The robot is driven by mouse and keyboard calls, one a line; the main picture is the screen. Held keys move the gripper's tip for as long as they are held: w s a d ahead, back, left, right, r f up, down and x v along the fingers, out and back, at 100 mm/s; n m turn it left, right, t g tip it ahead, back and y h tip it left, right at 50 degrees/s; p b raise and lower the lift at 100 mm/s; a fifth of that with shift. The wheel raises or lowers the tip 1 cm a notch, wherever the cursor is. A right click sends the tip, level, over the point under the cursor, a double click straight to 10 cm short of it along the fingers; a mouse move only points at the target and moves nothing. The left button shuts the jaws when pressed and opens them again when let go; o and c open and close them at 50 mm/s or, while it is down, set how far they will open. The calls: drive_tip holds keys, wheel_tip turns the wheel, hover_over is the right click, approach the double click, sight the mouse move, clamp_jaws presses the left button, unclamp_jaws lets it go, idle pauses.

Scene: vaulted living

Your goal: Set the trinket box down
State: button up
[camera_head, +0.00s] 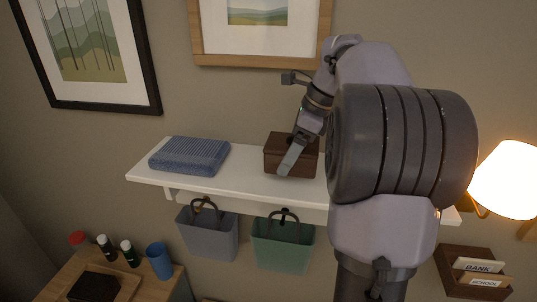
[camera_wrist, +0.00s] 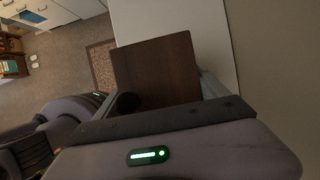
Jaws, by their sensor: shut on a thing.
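The trinket box (camera_head: 276,157) is a dark brown wooden box at the white wall shelf (camera_head: 240,184), right of the folded blue cloth. My gripper (camera_head: 292,150) is shut on it, with one finger across its front face. The box looks upright and at the shelf top; I cannot tell whether its base touches the shelf. In the wrist view the box's brown top (camera_wrist: 157,72) lies between the fingers, with the white shelf (camera_wrist: 190,18) beyond and beside it. The far finger is mostly hidden.
A folded blue cloth (camera_head: 190,156) lies on the shelf's left part. Two bins, grey-blue (camera_head: 208,236) and green (camera_head: 283,246), hang below. A lit lamp (camera_head: 504,180) and a letter holder (camera_head: 451,262) are at right. Framed pictures hang above. My arm hides the shelf's right part.

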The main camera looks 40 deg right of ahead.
wheel_tip(320, 180, down, 3)
drive_tip(key=shift+d+f, duration=0.1)
drive_tip(key=shift+w+f, duration=0.2)
drive_tip(key=shift+w, duration=0.05)
drive_tip(key=shift+s+f+b, duration=0.1)
drive_tip(key=shift+s+b, duration=0.05)
drive_tip(key=shift+b, duration=0.15)
drive_tip(key=o, duration=1.4)
drive_tip(key=shift+f, duration=0.1)
drive_tip(key=o, duration=0.4)
drive_tip(key=shift+c, duration=0.2)
